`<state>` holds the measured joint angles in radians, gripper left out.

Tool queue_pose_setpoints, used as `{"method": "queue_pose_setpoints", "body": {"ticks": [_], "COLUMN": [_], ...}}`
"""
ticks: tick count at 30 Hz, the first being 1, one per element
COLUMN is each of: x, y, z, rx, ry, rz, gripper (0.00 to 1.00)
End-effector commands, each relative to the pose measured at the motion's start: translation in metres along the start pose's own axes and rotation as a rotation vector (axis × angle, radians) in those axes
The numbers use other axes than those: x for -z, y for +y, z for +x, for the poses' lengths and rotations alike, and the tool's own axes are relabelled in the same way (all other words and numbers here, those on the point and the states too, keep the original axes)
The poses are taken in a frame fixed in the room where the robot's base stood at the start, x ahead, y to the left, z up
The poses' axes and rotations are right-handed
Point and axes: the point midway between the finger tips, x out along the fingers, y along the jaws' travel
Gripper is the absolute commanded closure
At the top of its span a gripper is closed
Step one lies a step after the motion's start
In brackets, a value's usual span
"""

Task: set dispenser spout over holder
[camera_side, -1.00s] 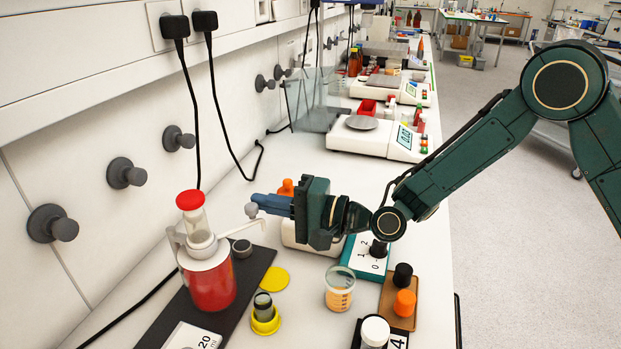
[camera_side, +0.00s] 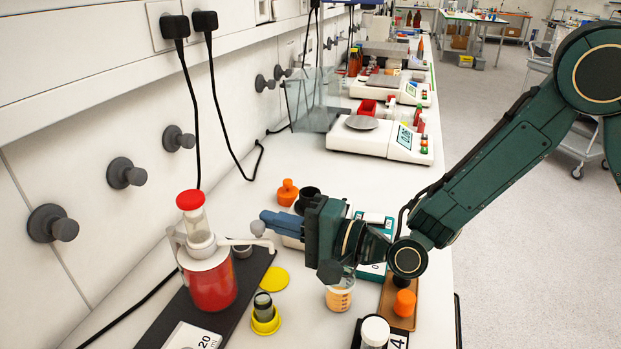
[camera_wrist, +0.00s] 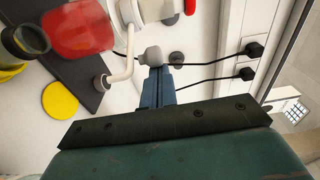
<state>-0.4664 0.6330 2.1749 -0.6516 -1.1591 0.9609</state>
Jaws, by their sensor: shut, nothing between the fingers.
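The dispenser is a red bottle (camera_side: 212,286) with a white collar and a red cap, upright on a dark board. Its thin white spout (camera_side: 236,242) reaches out to the right, and also shows in the wrist view (camera_wrist: 129,52). A grey knob (camera_side: 258,228) is by the spout. My gripper (camera_side: 266,219) is shut and empty, its blue fingertips at the knob and apparently touching it. In the wrist view the knob (camera_wrist: 152,56) is just ahead of the fingertips. The yellow holder (camera_side: 264,324) with a grey tube stands nearer the camera, apart from the spout's end.
A yellow disc (camera_side: 274,279) lies between spout and holder. A beaker (camera_side: 339,297) with orange marks stands under my wrist. A brown tray (camera_side: 386,304) carries an orange cap. An orange stopper (camera_side: 287,193) and balances (camera_side: 372,139) are farther back.

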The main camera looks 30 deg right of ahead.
Motion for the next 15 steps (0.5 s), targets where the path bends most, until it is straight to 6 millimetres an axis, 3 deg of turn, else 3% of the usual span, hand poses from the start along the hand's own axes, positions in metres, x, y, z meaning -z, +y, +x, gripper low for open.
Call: {"method": "queue_pose_setpoints", "body": {"ticks": [15], "x": [-0.030], "y": [-0.001], "z": [-0.013], "rx": [0.002], "ry": [-0.002], "rz": [-0.001], "gripper": [1.00]}}
